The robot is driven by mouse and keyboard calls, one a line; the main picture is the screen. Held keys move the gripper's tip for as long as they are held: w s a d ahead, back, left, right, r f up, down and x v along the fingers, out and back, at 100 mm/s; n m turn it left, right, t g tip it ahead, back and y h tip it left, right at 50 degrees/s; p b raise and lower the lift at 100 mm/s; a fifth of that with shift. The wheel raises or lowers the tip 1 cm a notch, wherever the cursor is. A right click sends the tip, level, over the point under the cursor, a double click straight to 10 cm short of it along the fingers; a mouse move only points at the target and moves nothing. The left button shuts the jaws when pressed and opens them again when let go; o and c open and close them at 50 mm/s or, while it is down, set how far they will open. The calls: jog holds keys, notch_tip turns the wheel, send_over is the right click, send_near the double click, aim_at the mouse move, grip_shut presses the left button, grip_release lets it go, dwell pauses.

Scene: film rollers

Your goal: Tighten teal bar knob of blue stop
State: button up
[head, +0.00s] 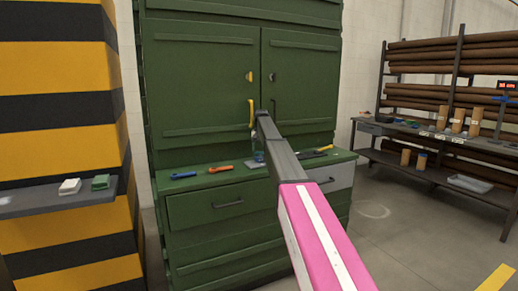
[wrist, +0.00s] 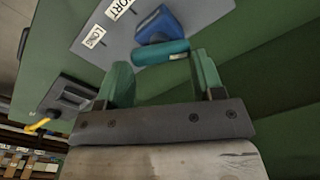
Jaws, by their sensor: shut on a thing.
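The blue stop (wrist: 157,24) sits on a grey plate with white labels in the wrist view. Its teal bar knob (wrist: 160,52) lies across the near side of the stop. My gripper (wrist: 161,64) has its green fingers at the two ends of the bar and is shut on it. In the head view, a small blue patch, likely the stop (head: 259,156), shows on the green cabinet's counter below my arm's end. My arm hides much of that spot, and the fingers are too small to make out there.
A blue-handled tool (head: 183,175), an orange-handled tool (head: 220,169) and a yellow-handled tool (head: 324,148) lie on the counter. Green cabinet doors (head: 208,80) rise behind it. A striped pillar (head: 60,150) with a shelf (head: 60,199) stands left; racks (head: 455,70) stand right.

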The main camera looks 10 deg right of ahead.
aim_at(261, 152)
jog(key=shift+s+d+f, duration=0.3)
jog(key=shift+s+f, duration=0.3)
jog(key=shift+f, duration=0.3)
jog(key=o, duration=1)
jog(key=shift+s+d, duration=0.1)
jog(key=shift+d, duration=0.1)
jog(key=shift+c, duration=0.2)
jog(key=shift+r, duration=0.65)
notch_tip(261, 152, up, 11)
jog(key=shift+w+a+r, duration=0.15)
jog(key=shift+w+a, duration=0.05)
jog(key=shift+w, duration=0.1)
